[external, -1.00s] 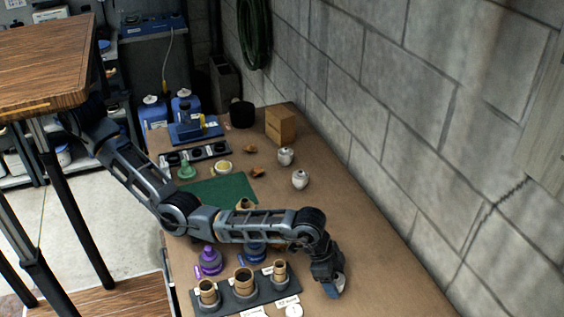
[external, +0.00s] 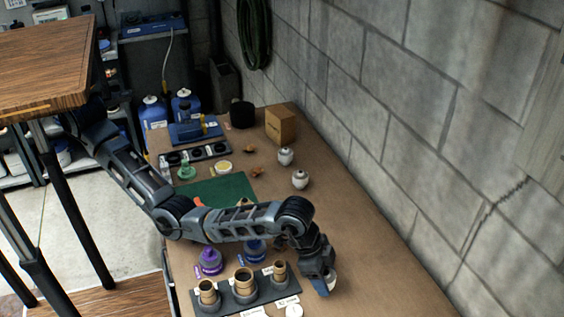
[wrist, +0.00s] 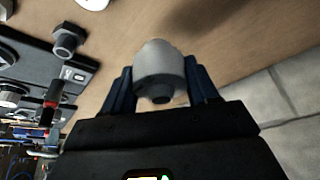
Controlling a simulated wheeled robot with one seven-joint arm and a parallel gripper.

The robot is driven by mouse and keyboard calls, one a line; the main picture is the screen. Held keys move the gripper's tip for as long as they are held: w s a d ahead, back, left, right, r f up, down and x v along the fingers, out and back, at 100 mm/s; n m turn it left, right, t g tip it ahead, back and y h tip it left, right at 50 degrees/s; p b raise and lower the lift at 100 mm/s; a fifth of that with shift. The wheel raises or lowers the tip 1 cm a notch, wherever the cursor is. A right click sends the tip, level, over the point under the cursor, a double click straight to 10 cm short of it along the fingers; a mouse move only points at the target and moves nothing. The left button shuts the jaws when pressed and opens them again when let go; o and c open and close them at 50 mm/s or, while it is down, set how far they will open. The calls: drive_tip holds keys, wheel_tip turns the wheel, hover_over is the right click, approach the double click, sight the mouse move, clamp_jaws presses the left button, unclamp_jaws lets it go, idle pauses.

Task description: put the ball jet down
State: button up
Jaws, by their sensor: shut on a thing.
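The ball jet is most likely the whitish-grey rounded fitting (wrist: 160,72) with a small dark opening, held between the blue fingers of my gripper (wrist: 162,88) in the wrist view. In the external view my gripper (external: 325,284) points down at the right of the tube rack, and a pale bit of the held fitting (external: 331,281) shows beside its fingers. The gripper is shut on it, close over the brown bench top (external: 370,255). I cannot tell whether the fitting touches the bench.
A dark rack (external: 262,294) with several tan tubes stands just left of my gripper. Two white-grey fittings (external: 300,179) stand farther back near a cardboard box (external: 280,126). A white round piece (external: 294,311) lies at the front. The bench right of the gripper is clear, up to the block wall (external: 440,150).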

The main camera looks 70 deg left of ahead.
drive_tip(key=s+d+r, duration=0.3)
drive_tip(key=s+r, duration=0.1)
drive_tip(key=s, duration=0.2)
drive_tip(key=w+a+n+p, duration=0.1)
drive_tip(key=w+a+p, duration=0.2)
drive_tip(key=a+p, duration=0.35)
drive_tip(key=w+a+n+y+p, duration=0.1)
drive_tip(key=w+a+p, duration=0.25)
drive_tip(key=a, duration=0.65)
drive_tip(key=w+a+n+p, duration=0.1)
drive_tip(key=w+a+p, duration=0.3)
drive_tip(key=a, duration=0.5)
drive_tip(key=w+a+f, duration=0.3)
drive_tip(key=w+a+f+b, duration=0.1)
drive_tip(key=w+a+f, duration=0.2)
drive_tip(key=w+a, duration=0.1)
drive_tip(key=shift+w+a+f, duration=0.2)
drive_tip(key=shift+w+f, duration=0.1)
drive_tip(key=shift+w+a+f, duration=0.25)
wheel_tip(320, 180, down, 4)
drive_tip(key=b, duration=0.4)
drive_tip(key=shift+r, duration=0.1)
drive_tip(key=o, duration=1)
drive_tip(key=shift+o, duration=0.2)
